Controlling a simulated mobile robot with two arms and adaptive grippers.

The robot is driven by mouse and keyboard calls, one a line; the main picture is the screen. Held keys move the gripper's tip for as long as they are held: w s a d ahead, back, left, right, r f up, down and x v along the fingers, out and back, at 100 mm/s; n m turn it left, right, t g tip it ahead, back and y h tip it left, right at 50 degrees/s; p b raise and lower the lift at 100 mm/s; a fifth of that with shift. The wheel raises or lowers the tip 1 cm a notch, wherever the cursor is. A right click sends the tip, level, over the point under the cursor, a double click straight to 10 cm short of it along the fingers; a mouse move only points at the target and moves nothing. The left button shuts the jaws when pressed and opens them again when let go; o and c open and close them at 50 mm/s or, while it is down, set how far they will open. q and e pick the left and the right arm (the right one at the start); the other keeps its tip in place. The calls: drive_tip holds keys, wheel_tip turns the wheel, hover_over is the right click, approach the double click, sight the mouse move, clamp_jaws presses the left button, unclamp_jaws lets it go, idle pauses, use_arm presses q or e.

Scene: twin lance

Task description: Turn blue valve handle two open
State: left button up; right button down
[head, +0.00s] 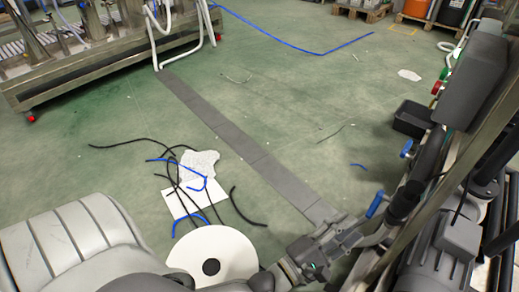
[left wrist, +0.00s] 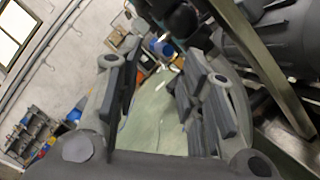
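Two blue valve handles show in the head view, on the dark pipework at the right. The nearer blue handle (head: 375,205) is tilted, with its upper end to the right. The farther blue handle (head: 407,148) is higher up the pipe. I cannot tell from any marking which is handle two. My left gripper (head: 345,230) is just left of and below the nearer handle, seemingly apart from it. In the left wrist view my left gripper (left wrist: 163,95) has its fingers spread wide, with nothing clearly held between them. My right gripper is not in view.
Pipework and a dark motor-like body (head: 440,255) crowd the right side. A black box (head: 411,119) sits beside the pipes. Loose cables and a white sheet (head: 190,203) lie on the green floor. A metal frame (head: 110,60) stands at the back left. The middle floor is mostly clear.

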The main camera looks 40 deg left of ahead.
use_arm(q)
drive_tip(key=s+a+f+m+g+y+p, duration=0.2)
drive_tip(key=s+a+f+m+g+p, duration=0.3)
drive_tip(key=f+m+p, duration=0.85)
drive_tip(key=s+a+m+g+y+p, duration=0.1)
drive_tip(key=s+a+g+p, duration=0.2)
drive_tip(key=s+p, duration=0.3)
drive_tip(key=s+a+m+g+y+p, duration=0.1)
drive_tip(key=s+a+m+g+p, duration=0.1)
drive_tip(key=s+p, duration=0.4)
drive_tip(key=shift+a+f+g+y+p, duration=0.45)
drive_tip(key=shift+g+p, duration=0.65)
drive_tip(key=shift+p, duration=0.8)
drive_tip(key=shift+m, duration=0.25)
